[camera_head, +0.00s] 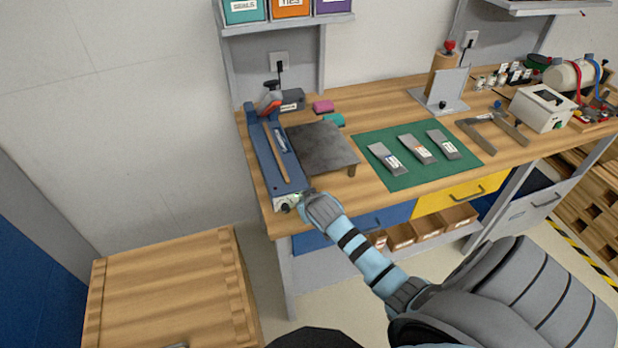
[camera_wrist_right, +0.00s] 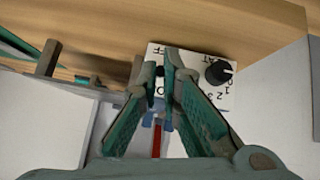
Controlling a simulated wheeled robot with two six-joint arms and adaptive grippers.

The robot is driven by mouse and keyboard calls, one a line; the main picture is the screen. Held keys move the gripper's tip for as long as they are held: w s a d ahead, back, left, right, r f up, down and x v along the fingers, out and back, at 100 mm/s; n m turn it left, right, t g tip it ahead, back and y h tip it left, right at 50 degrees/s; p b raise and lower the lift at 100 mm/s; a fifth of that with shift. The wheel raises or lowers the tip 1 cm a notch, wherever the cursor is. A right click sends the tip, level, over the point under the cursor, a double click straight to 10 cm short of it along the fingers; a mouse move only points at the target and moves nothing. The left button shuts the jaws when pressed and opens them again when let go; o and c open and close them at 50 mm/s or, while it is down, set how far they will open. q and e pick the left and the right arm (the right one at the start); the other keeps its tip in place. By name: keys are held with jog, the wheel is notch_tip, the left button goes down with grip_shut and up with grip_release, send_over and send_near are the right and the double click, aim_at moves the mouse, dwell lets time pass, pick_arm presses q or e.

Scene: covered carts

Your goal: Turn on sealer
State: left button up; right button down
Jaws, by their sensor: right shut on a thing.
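The sealer (camera_head: 262,163) is a long blue bench unit at the left end of the wooden workbench, with a raised arm and red-orange part at its back. Its white front panel (camera_head: 282,205) faces the bench's front edge. In the wrist view the panel (camera_wrist_right: 200,56) carries a black dial (camera_wrist_right: 218,72) with numbers and partly hidden lettering. My right gripper (camera_head: 303,203) is at this panel, and its fingertips (camera_wrist_right: 160,68) are closed around a small dark switch (camera_wrist_right: 159,73) left of the dial. The fingers hide most of the switch, so its position cannot be told. My left gripper is out of view.
A dark plate stand (camera_head: 322,147) is right of the sealer. A green mat (camera_head: 400,178) holds several pouches. A wooden crate (camera_head: 170,290) stands on the floor at left. A wall socket (camera_head: 279,62) and shelf bins (camera_head: 290,8) are behind.

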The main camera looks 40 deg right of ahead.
jog(key=c, duration=1.8)
grip_release()
jog(key=shift+w, duration=0.1)
jog(key=shift+o, duration=0.2)
jog(key=v, duration=1.2)
jog(key=shift+f, duration=0.1)
